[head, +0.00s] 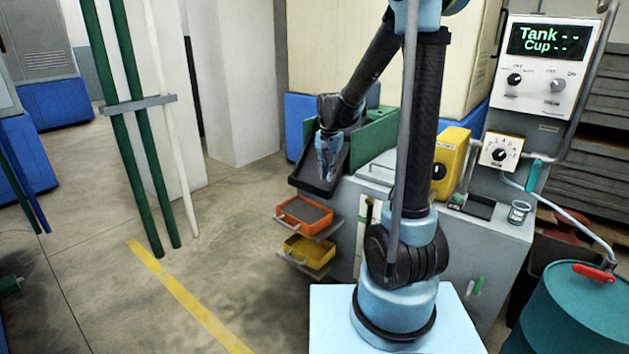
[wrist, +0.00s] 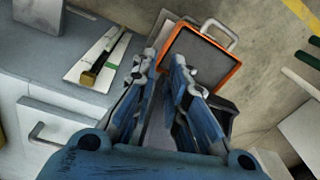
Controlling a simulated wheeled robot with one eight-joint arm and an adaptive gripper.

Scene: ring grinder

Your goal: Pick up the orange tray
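The orange tray (head: 280,215) sits on a small grey shelf at the side of the grey machine in the head view. It has an orange rim, a dark grey inside and a light handle. In the wrist view the tray (wrist: 236,73) is at top centre, partly hidden by my fingers, its handle at the far corner. My gripper (head: 325,170) points down above and to the right of the tray, in front of a black sloped chute. In the wrist view my gripper (wrist: 165,62) shows its two fingers apart with nothing between them, over the tray's left side.
A yellow tray (head: 293,243) sits on a shelf below. The black chute (head: 305,184) is close to my gripper. The grey cabinet (head: 500,250) stands to the right, with a long holder (wrist: 100,60) on its side. Open floor (head: 235,225) lies left of the trays.

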